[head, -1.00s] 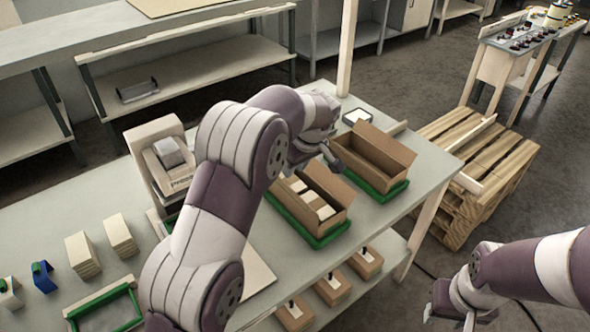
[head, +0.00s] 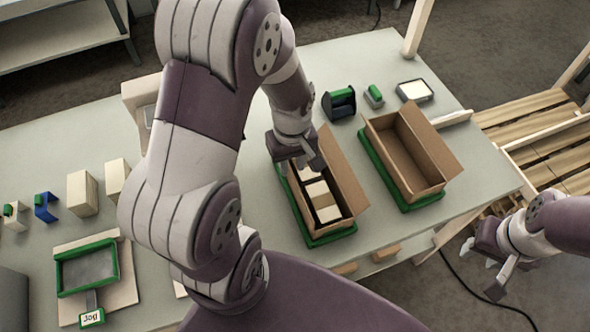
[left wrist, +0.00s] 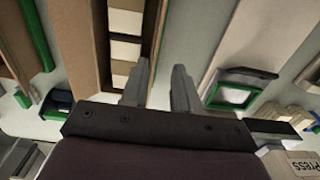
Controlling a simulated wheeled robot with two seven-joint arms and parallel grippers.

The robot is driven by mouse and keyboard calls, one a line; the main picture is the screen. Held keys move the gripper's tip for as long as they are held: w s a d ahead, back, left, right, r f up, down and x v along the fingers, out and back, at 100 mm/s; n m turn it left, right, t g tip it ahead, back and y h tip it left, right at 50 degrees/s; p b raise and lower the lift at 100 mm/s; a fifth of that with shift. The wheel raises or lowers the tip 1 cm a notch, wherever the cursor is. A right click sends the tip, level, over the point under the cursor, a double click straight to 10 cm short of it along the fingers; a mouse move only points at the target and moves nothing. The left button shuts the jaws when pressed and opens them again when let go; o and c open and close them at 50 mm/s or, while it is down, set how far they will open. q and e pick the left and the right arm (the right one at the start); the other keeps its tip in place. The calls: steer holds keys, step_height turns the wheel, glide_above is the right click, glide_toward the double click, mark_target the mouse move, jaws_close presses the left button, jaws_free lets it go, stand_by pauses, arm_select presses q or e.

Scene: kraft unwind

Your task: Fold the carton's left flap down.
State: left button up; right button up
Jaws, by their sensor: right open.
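The open carton (head: 346,176) sits on a green tray (head: 331,238) at the middle of the table, with cream and dark blocks inside. Its right flap stands up and leans outward. My left gripper (head: 306,164) is over the carton's far left part and hides some of its left edge. In the left wrist view the carton's brown side (left wrist: 102,40) and blocks show left of the fingers (left wrist: 160,68), which are apart with nothing between them. I cannot tell the left flap's exact angle. My right gripper (head: 482,266) is open and empty, off the table at right.
An empty carton (head: 416,150) on another green tray stands to the right. A black holder (head: 339,104), a small green-topped item (head: 374,96) and a white-topped box (head: 414,91) are at the back. Wooden blocks (head: 82,193) and a green-framed pad (head: 87,267) lie at left.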

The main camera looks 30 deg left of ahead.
mark_target(293, 184)
arm_select(q)
steer(key=f, duration=0.4)
steer(key=w+f, duration=0.1)
steer(key=f, duration=0.1)
steer(key=shift+f, duration=0.15)
steer(key=shift+s+f, duration=0.15)
steer(key=shift+s, duration=0.15)
steer(key=shift+w, duration=0.15)
jaws_close()
arm_select(e)
steer(key=shift+w+r, duration=0.1)
steer(key=shift+w, duration=0.25)
arm_select(q)
steer(key=shift+p, duration=0.3)
arm_select(e)
steer(key=shift+r, duration=0.15)
